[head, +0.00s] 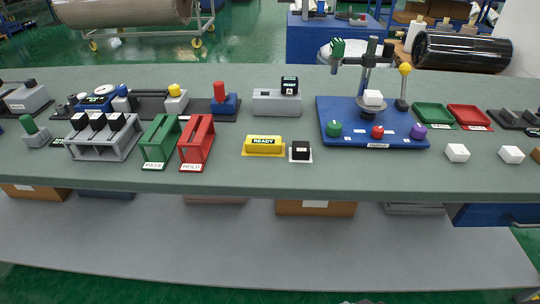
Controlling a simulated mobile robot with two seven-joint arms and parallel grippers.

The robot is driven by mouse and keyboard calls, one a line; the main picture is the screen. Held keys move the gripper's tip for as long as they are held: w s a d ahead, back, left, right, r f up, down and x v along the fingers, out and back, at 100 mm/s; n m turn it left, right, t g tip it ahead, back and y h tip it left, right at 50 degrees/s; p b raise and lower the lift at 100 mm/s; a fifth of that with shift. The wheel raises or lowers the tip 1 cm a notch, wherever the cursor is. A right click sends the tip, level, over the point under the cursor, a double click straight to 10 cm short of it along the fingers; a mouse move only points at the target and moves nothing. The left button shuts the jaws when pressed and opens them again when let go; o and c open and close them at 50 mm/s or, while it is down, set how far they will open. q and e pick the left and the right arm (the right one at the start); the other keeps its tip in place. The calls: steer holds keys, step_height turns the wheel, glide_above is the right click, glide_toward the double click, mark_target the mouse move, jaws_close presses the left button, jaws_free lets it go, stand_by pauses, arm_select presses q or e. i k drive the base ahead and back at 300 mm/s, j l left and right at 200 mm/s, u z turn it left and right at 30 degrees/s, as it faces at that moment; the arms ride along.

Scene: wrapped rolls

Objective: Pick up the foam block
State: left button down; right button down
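Three white blocks could be the foam block; I cannot tell which one is meant. One white block (457,152) lies on the grey-green table at the front right. A second white block (511,154) lies to its right, apart from it. A third white block (373,97) sits on the round platform of a stand on the blue board (420,143). Neither of my grippers shows in the head view.
A green tray (434,115) and a red tray (469,117) lie behind the loose blocks. Green (160,141) and red (197,142) racks, a yellow READY block (264,145) and a black block (300,150) stand left. The table's front edge runs close to the loose blocks.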

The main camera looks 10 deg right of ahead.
mark_target(370, 97)
steer(key=z, duration=1.4)
